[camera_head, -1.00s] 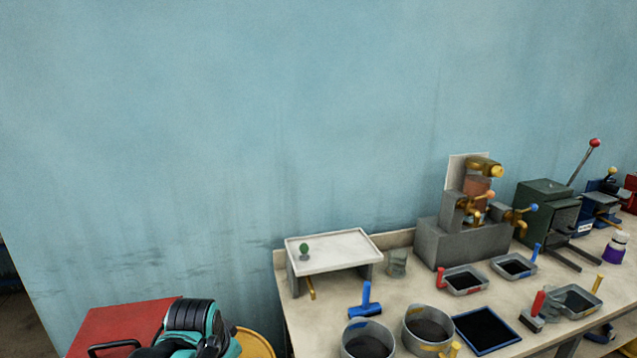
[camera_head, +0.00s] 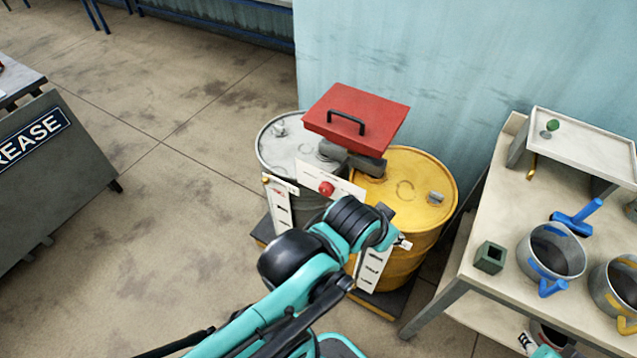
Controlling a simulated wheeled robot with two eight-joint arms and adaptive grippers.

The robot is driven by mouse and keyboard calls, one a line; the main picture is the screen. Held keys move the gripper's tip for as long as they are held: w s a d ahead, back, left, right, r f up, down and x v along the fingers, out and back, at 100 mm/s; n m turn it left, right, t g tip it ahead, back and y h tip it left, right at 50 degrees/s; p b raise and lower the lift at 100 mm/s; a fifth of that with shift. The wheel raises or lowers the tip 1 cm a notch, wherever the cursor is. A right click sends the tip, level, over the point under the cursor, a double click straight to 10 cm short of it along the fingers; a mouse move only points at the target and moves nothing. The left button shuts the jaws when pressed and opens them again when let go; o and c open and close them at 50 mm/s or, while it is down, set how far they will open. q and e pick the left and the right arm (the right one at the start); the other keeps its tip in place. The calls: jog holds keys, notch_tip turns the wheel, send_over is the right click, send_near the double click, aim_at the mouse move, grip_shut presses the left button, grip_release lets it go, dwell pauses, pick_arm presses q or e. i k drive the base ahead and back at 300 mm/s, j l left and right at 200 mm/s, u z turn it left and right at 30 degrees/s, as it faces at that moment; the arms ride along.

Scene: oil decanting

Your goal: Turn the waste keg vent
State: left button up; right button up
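Two kegs stand side by side in the camera_head view: a grey keg (camera_head: 262,150) on the left and a yellow keg (camera_head: 440,180) on the right. Their labels are not readable, so I cannot tell which is the waste keg. A small grey fitting (camera_head: 436,198) sits on the yellow lid and another (camera_head: 280,130) on the grey lid; either may be a vent. My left arm reaches up in front of the kegs. Its gripper (camera_head: 386,212) is mostly hidden behind the wrist, near the yellow keg's front; its opening is unclear. My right gripper is out of view.
A red lidded box (camera_head: 357,117) with a black handle sits above the kegs. A white panel with a red button (camera_head: 326,188) is below it. A workbench (camera_head: 486,215) with pots stands at right.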

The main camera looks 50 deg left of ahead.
aim_at(277, 129)
jog(key=u, duration=1.65)
jog(key=i+j+z, duration=0.15)
jog(key=z, duration=0.2)
jog(key=i+j+z, duration=0.1)
jog(key=z, duration=0.2)
jog(key=j+z, duration=0.35)
jog(key=i, duration=0.05)
